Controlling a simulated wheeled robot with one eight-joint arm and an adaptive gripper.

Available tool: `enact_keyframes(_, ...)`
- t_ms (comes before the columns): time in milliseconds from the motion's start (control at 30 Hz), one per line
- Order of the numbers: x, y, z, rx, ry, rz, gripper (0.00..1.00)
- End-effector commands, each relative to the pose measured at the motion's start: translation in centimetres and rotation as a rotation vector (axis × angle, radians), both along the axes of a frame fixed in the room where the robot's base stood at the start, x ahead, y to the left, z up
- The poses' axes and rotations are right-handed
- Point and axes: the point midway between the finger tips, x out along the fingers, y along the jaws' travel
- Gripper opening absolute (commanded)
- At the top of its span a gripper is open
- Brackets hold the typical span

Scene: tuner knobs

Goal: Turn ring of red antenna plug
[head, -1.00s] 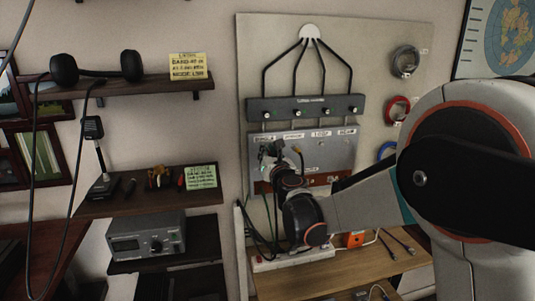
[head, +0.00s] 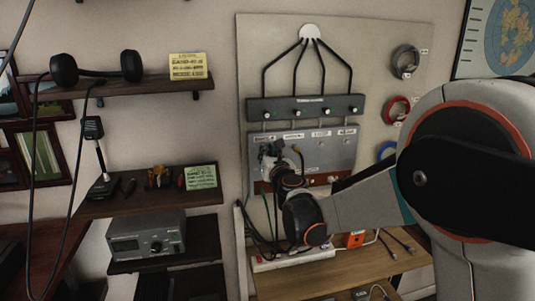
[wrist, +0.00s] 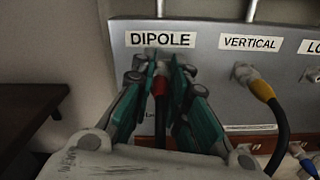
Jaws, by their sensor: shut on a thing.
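In the wrist view my gripper (wrist: 164,72) is shut on the red antenna plug (wrist: 160,86), with its green-padded fingers on either side of it. The plug sits below the DIPOLE label (wrist: 161,40) on the grey panel (wrist: 208,62). A dark cable runs down from the plug between the fingers. The socket behind the plug is mostly hidden by the fingertips. In the head view my gripper (head: 270,154) is at the left part of the panel (head: 325,153), and the plug cannot be made out there.
A yellow-booted plug (wrist: 258,86) with a black cable is in the VERTICAL socket, right of my gripper. More labelled sockets lie further right. A dark bar with several knobs (head: 305,107) is mounted above the panel. A wooden bench (head: 340,272) lies below, with a power strip (head: 290,258).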

Motion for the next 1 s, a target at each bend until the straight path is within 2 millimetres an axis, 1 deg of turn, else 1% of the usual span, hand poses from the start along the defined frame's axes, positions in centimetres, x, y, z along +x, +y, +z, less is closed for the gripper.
enact_keyframes(533,0.11,0.02,0.06,0.000,0.000,0.000,0.00)
enact_keyframes(567,0.10,0.02,0.06,0.000,0.000,0.000,0.21)
enact_keyframes(600,0.10,0.02,0.05,0.000,0.000,0.000,0.30)
enact_keyframes(633,0.09,0.01,0.05,0.000,0.000,0.000,0.37)
enact_keyframes(1000,-0.14,-0.03,0.02,0.000,0.000,0.000,0.38)
